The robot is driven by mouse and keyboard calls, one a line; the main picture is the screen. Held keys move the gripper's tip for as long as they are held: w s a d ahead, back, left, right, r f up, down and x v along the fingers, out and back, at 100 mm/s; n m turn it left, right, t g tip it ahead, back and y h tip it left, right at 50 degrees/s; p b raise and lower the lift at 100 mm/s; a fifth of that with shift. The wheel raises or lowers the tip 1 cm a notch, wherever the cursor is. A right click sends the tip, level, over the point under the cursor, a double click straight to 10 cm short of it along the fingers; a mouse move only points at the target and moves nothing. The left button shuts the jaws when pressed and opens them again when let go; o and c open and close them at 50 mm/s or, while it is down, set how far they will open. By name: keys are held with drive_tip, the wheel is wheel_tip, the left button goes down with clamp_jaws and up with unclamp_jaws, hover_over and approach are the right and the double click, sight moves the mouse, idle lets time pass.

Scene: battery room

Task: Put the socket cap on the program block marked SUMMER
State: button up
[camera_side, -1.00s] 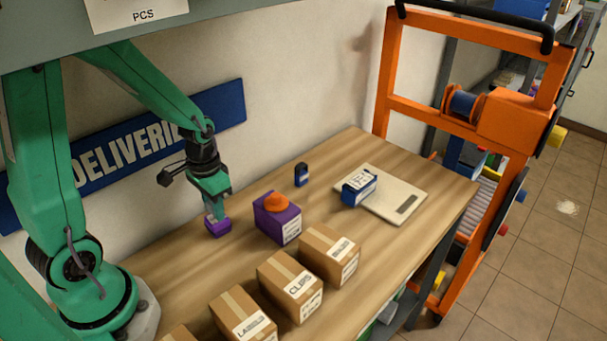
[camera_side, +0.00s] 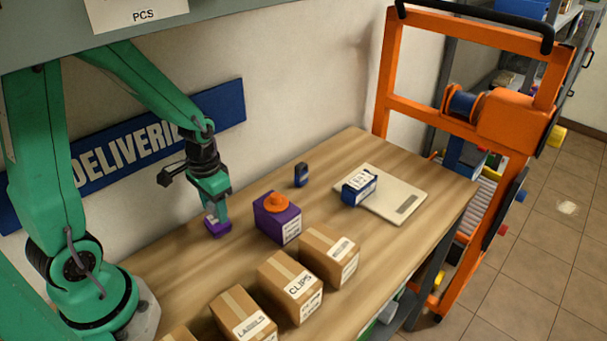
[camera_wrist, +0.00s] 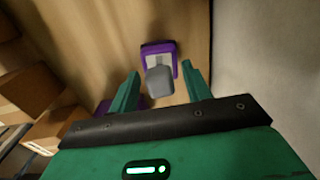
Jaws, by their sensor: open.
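A small purple block with a pale top face (camera_wrist: 172,50) stands on the table. It also shows in the side view (camera_side: 217,229); no marking on it is readable. A grey rounded piece (camera_wrist: 159,82), which looks like the socket cap, stands at the block's pale face. I cannot tell how firmly it sits there. My gripper (camera_wrist: 165,85) is open, with one finger on each side of the grey piece and gaps between. In the side view my gripper (camera_side: 221,217) is low, right at the small block, partly hiding it.
A larger purple box (camera_side: 280,226) with an orange knob (camera_side: 277,201) stands to the right. Several cardboard boxes (camera_side: 290,285) line the front. A dark blue item (camera_side: 301,174) and a scale (camera_side: 400,197) bearing a blue-white box (camera_side: 359,187) are further right. The wall is close behind.

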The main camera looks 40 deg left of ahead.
wheel_tip(320, 180, up, 12)
idle(0.7)
idle(0.5)
drive_tip(key=s+d+r+t, duration=0.5)
drive_tip(key=s+d+r, duration=0.1)
drive_tip(key=r, duration=0.1)
drive_tip(key=shift+s+d+r+t, duration=0.15)
drive_tip(key=shift+s+r+t, duration=0.15)
drive_tip(key=shift+r, duration=0.05)
idle(1.5)
